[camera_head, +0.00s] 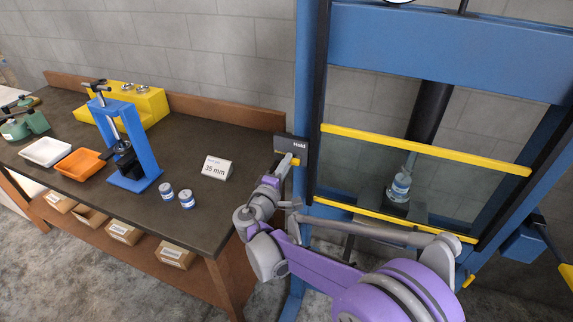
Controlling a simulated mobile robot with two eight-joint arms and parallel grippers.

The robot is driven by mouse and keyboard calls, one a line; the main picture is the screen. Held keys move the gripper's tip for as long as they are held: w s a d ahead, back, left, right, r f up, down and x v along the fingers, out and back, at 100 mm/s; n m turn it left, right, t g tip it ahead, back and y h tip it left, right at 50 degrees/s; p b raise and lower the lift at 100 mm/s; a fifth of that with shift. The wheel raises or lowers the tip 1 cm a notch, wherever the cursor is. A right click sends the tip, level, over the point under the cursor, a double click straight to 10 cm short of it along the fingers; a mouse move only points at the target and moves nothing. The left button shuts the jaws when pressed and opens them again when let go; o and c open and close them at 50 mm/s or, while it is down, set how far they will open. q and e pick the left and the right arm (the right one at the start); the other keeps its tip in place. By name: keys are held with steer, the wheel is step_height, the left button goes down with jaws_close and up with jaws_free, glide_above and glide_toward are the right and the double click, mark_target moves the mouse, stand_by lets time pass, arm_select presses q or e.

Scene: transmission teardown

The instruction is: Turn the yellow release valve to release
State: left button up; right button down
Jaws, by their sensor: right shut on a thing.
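The release valve (285,153) is a small yellow lever on a dark box on the left post of the blue press. The box carries a label that reads "Hold". My right gripper (289,161) is up against the valve from below and shut on it. The fingers are small in the picture and hide part of the lever. My left gripper is not in view.
The blue press frame (440,45) stands at right, with a yellow-edged guard (420,149) before a ram and a small cylindrical part (399,187). At left, a dark workbench (215,141) holds a blue arbor press (146,158), trays, two small cans and a "35 mm" sign (216,168).

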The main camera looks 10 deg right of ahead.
stand_by(0.4)
steer(key=c, duration=0.8)
jaws_free()
steer(key=shift+c, duration=0.2)
steer(key=b+v, duration=0.1)
steer(key=v, duration=1)
steer(key=shift+w, duration=0.15)
